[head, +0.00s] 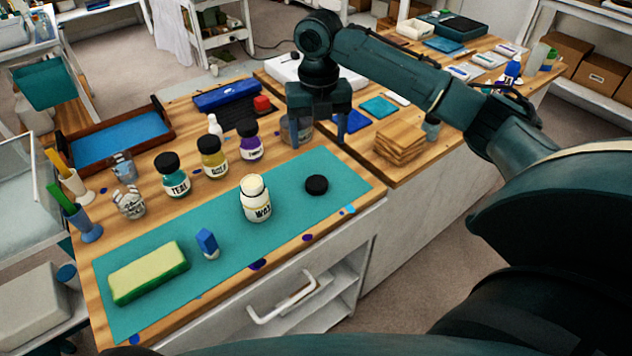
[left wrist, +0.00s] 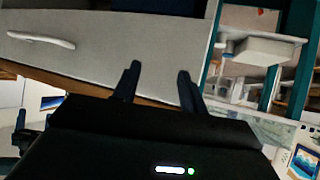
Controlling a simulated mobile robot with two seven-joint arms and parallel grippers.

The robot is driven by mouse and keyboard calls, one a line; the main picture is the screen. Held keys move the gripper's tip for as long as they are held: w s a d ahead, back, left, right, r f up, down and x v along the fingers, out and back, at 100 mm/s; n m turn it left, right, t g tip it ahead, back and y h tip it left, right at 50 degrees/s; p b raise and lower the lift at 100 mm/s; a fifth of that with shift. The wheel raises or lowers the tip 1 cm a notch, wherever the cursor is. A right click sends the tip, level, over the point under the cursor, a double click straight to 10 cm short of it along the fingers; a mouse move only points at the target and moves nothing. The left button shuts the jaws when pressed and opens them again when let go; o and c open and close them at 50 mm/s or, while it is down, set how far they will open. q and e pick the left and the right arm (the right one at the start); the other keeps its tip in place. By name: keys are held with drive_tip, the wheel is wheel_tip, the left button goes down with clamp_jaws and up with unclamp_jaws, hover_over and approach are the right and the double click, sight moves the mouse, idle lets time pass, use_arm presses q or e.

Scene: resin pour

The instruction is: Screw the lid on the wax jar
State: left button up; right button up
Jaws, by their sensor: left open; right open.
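The wax jar (head: 256,205) is a white jar with a "WAX" label, standing upright on the teal mat (head: 215,228) in the head view. Its top looks cream-coloured and has no dark lid on it. A round black lid (head: 316,184) lies flat on the mat to the right of the jar, apart from it. My right gripper (head: 321,138) points down behind the lid, near the mat's far edge, open, with a grey jar partly hidden behind its fingers. My left gripper (left wrist: 155,85) is open and empty in the left wrist view, facing a pale drawer front.
Teal, yellow and purple jars (head: 211,158) with black lids stand behind the mat. A stack of wooden pieces (head: 400,145) stands at right. The mat around the lid is clear.

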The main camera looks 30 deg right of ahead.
hover_over(317, 183)
wheel_tip(317, 183, down, 8)
drive_tip(key=shift+s+r, duration=0.1)
drive_tip(key=shift+s, duration=0.05)
drive_tip(key=shift+f+p, duration=0.45)
drive_tip(key=shift+f, duration=2.15)
drive_tip(key=shift+c, duration=0.3)
drive_tip(key=c, duration=1)
drive_tip(key=shift+o, duration=0.2)
drive_tip(key=shift+r, duration=0.1)
wheel_tip(317, 183, up, 10)
